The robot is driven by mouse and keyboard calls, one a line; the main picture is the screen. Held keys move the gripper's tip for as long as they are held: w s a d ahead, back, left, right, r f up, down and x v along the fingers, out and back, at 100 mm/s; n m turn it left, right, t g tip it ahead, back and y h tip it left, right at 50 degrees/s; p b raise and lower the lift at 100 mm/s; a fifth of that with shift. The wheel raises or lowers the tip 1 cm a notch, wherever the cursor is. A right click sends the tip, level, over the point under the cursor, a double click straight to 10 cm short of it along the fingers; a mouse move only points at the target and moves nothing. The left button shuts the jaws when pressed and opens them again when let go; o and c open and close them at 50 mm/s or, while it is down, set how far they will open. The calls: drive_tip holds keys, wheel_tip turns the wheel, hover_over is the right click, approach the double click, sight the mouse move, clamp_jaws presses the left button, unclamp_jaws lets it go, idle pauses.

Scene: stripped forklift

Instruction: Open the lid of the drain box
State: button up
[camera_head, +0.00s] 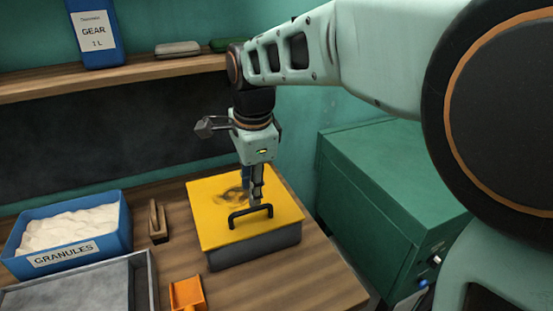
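The drain box (262,252) is a grey box on the wooden bench, with a flat yellow lid (212,226) lying shut on top. The lid has dark stains and a black bar handle (251,216) along its front edge. My gripper (256,200) points down over the lid, just behind the handle and very near it in the picture. Its fingers look narrow and close together. I cannot tell whether they touch the handle or are shut on it.
A blue bin of granules (72,257), a wooden-backed brush (158,222), a grey tray (147,285) and an orange scoop (187,294) lie left of the box. A green cabinet (385,190) stands right.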

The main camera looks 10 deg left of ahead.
sight(251, 209)
drive_tip(key=f, duration=0.4)
drive_tip(key=w+f, duration=0.1)
drive_tip(key=f, duration=0.1)
drive_tip(key=shift+a, duration=0.3)
drive_tip(key=shift+c, duration=0.3)
clamp_jaws()
